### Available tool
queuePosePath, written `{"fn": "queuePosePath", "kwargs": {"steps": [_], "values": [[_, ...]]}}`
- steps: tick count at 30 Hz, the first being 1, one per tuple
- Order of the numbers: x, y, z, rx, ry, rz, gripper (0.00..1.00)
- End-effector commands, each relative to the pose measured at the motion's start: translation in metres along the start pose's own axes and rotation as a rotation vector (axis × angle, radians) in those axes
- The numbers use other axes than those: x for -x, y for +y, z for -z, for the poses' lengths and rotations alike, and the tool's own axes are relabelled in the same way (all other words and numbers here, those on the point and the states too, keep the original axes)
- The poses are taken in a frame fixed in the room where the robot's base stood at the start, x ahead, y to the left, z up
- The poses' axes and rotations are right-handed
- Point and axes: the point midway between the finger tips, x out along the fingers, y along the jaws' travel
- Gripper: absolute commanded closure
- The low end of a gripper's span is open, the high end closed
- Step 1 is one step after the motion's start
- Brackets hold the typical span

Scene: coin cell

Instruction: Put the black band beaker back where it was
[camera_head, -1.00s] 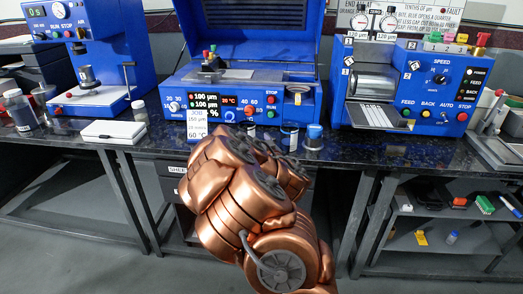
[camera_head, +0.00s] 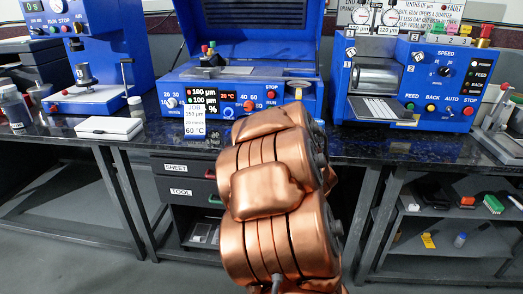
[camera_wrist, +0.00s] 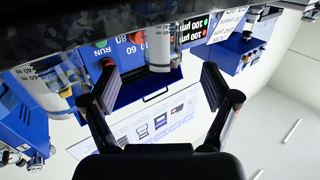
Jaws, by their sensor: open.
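In the wrist view, which is upside down, my gripper (camera_wrist: 158,70) is open, with its two dark fingers apart. A pale cylindrical vessel (camera_wrist: 158,45) shows between the fingers, beyond them; I cannot tell whether it touches either one. I cannot make out which carries a black band. In the head view my arm hides the gripper and the bench front there.
A dark speckled bench (camera_head: 400,148) carries blue machines, with the middle one (camera_head: 185,85) behind my arm. A white box (camera_head: 108,129) lies on the bench at left, near a small jar (camera_head: 136,108). A dark-lidded bottle (camera_head: 14,106) stands at far left.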

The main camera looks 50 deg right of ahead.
Motion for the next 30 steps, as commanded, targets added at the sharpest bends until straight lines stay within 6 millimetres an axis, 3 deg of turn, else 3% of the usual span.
{"fn": "queuePosePath", "kwargs": {"steps": [9,30], "values": [[0.0118,-0.0022,0.0002,0.004,0.005,0.006,0.13],[0.0124,-0.0032,0.0018,0.006,0.001,0.006,0.13]]}}
